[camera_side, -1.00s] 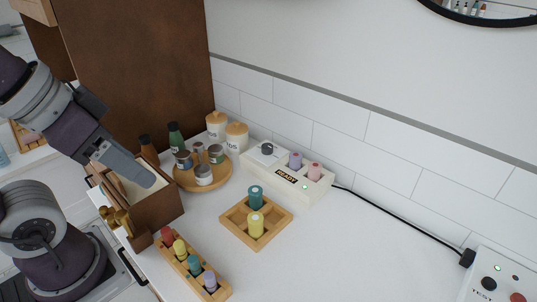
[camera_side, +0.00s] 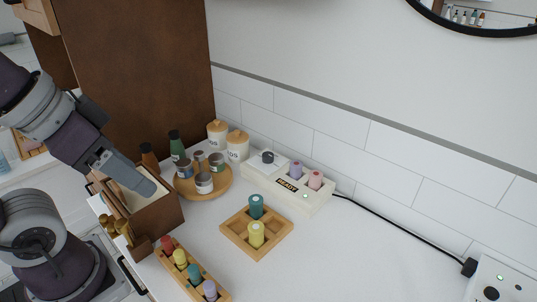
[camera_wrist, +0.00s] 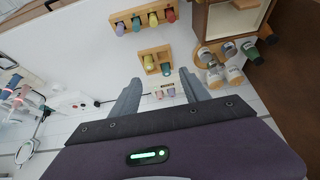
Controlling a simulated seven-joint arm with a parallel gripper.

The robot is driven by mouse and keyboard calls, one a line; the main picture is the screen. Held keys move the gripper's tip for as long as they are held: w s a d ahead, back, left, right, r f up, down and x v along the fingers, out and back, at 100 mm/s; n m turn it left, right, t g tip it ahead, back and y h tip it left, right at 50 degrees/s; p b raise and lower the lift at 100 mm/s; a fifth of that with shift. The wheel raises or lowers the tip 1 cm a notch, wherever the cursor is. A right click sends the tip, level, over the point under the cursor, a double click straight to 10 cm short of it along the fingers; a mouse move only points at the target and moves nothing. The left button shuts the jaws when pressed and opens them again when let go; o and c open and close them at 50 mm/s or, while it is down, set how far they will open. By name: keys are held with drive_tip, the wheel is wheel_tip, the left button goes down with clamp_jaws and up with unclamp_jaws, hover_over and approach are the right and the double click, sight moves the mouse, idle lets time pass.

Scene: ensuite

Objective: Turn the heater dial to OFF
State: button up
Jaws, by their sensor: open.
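The heater (camera_side: 286,188) is a white box against the tiled wall in the side view, with a READY label and a small green light. Its dark dial (camera_side: 267,157) sits on a pale plate at the left end; its pointer setting is too small to read. A purple cylinder (camera_side: 296,169) and a pink cylinder (camera_side: 315,180) stand in its right part. In the wrist view these cylinders show small between my fingers, and the dial is not clear. My gripper (camera_wrist: 160,88) is open and empty. In the side view it hangs over the wooden box, left of the heater and apart from it.
A wooden box (camera_side: 158,216), a round tray (camera_side: 222,190) of jars, and two canisters (camera_side: 238,146) stand left of the heater. A square tray (camera_side: 233,236) and a long rack (camera_side: 172,265) hold cylinders in front. A TEST box (camera_side: 513,286) is far right.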

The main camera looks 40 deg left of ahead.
drive_tip(key=w+a+r+m+g+h, duration=0.1)
drive_tip(key=w+r+m, duration=0.3)
drive_tip(key=w, duration=0.7)
drive_tip(key=m+g+y, duration=0.1)
drive_tip(key=m+g, duration=0.4)
drive_tip(key=m, duration=0.9)
hover_over(268, 154)
wheel_tip(268, 154, down, 18)
drive_tip(key=shift+s+f, duration=0.1)
wheel_tip(268, 154, down, 8)
drive_tip(key=shift+r, duration=0.2)
drive_tip(key=shift+c, duration=0.2)
